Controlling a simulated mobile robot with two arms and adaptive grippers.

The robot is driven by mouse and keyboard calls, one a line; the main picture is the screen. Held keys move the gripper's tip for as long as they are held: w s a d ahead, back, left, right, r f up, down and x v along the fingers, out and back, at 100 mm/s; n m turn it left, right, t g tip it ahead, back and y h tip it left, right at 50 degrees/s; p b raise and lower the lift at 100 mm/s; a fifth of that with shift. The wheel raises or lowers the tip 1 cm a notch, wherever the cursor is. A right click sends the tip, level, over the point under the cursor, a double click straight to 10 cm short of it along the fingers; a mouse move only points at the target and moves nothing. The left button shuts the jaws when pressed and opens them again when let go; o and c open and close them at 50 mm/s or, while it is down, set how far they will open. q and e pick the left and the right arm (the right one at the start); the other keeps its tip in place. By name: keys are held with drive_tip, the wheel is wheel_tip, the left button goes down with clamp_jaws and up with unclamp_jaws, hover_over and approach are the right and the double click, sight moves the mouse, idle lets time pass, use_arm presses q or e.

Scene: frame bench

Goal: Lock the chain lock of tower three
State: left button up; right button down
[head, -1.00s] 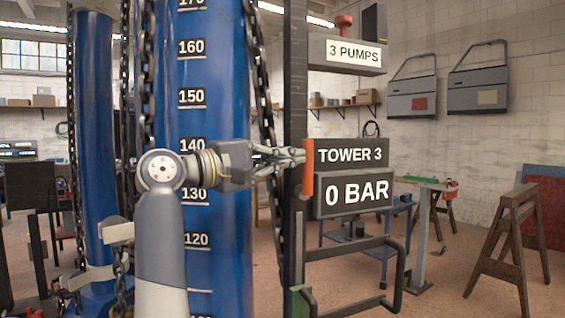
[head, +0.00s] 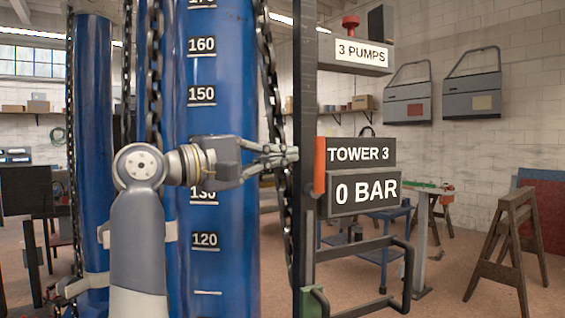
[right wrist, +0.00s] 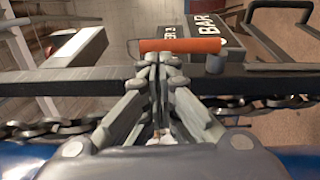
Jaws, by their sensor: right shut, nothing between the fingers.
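The dark sign reading TOWER 3 (head: 361,152) is on a dark upright post (head: 304,100) beside a blue cylinder (head: 225,265). A vertical orange handle (head: 320,165) sits at the sign's left edge. My right gripper (head: 294,153) is shut and empty, left of the handle with a small gap. In the right wrist view, its closed fingertips (right wrist: 160,60) point at the orange handle (right wrist: 180,46), in front of the dark post (right wrist: 60,80). A dark chain (head: 270,100) hangs behind the fingers. My left gripper (head: 58,291) is low at the left; its fingers are unclear.
A 0 BAR display (head: 363,192) is below the sign, above a dark bent tube handle (head: 408,265). A 3 PUMPS box (head: 355,54) with a red knob is above. A wooden sawhorse (head: 505,245) stands right. Another blue cylinder (head: 95,140) stands left.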

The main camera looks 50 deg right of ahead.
use_arm(q)
drive_tip(key=shift+w+d+f+b, duration=0.15)
drive_tip(key=shift+w+f+b, duration=0.1)
drive_tip(key=shift+f+b, duration=0.45)
use_arm(e)
drive_tip(key=v, duration=0.9)
drive_tip(key=shift+w+r, duration=0.15)
drive_tip(key=shift+r, duration=0.2)
use_arm(q)
drive_tip(key=shift+f, duration=0.1)
use_arm(e)
drive_tip(key=shift+a, duration=0.1)
